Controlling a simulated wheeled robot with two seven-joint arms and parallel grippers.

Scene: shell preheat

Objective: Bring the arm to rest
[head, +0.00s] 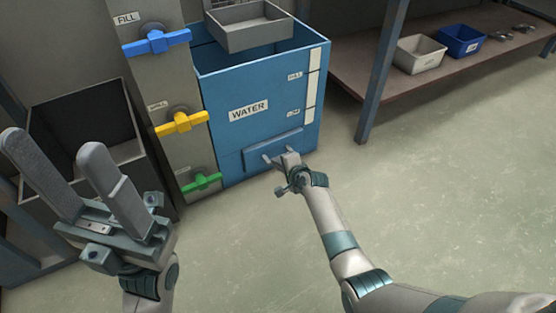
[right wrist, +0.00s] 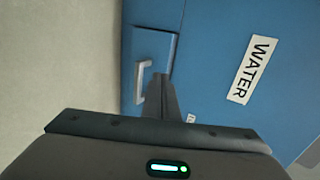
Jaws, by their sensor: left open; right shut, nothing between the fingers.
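My left gripper (head: 54,148) is in the near left of the head view, its two grey fingers spread wide and empty. My right gripper (head: 291,156) is near the low front panel (head: 262,150) of the blue water tank (head: 232,86). Its fingers are shut with nothing between them. In the right wrist view the closed fingers (right wrist: 161,80) point toward the tank, beside the grey handle (right wrist: 141,80) on the panel. I cannot tell whether they touch it. The panel looks closed against the tank.
A column left of the tank carries blue (head: 156,41), yellow (head: 181,123) and green (head: 202,182) valve handles. A grey tray (head: 250,32) sits at the tank's top. A shelf (head: 400,88) with white and blue bins stands at back right. The floor (head: 440,190) at right is clear.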

